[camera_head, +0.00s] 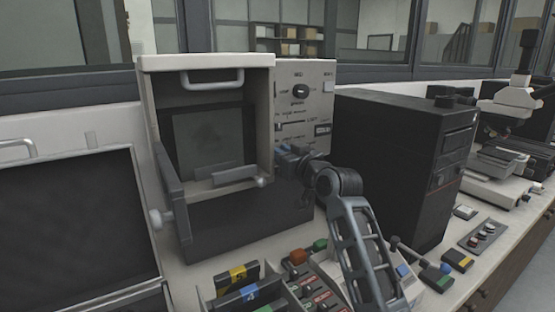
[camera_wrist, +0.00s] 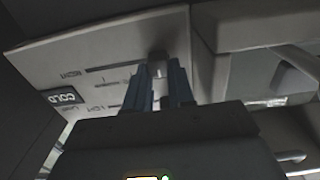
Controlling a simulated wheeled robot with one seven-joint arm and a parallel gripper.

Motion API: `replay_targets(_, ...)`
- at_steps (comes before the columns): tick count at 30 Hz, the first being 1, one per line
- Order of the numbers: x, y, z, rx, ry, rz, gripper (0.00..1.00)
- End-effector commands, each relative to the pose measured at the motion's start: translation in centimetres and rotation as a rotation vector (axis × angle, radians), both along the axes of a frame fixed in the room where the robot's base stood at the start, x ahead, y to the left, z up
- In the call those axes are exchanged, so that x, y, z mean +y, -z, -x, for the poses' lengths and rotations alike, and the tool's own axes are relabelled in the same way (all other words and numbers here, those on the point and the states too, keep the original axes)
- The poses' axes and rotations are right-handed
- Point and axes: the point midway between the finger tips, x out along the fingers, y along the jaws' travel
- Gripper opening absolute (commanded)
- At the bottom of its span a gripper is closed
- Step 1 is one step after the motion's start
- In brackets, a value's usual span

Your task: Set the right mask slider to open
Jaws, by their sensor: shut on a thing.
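The press's pale control panel (camera_head: 305,90) is right of its framed opening and carries a round knob and slots. My gripper (camera_head: 287,155) is at the panel's lower left, hiding the slider there. In the wrist view the panel (camera_wrist: 120,45) appears turned over. A slot (camera_wrist: 112,70) beside an upside-down label, apparently RIGHT, ends near a small grey slider knob (camera_wrist: 158,62). My gripper's blue fingers (camera_wrist: 160,85) are shut on this knob, at the slot end toward the press opening. The fingers hide part of it.
A black computer case (camera_head: 405,165) stands close to the right of the panel. The press's dark lower frame (camera_head: 240,225) juts out at the left. A tray of colored parts (camera_head: 310,290) lies below my arm. A microscope (camera_head: 510,100) is far right.

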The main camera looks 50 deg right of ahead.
Motion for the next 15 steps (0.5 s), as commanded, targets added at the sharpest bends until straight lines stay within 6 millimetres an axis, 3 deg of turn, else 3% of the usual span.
replay_targets(5,0.48,0.03,-0.17,0.001,-0.009,-0.002,0.0)
replay_targets(6,0.51,0.03,-0.18,0.001,-0.009,-0.002,0.27)
replay_targets(13,0.45,0.02,-0.14,0.002,-0.008,-0.002,0.49)
replay_targets(15,0.45,0.02,-0.14,0.001,-0.008,-0.001,0.49)
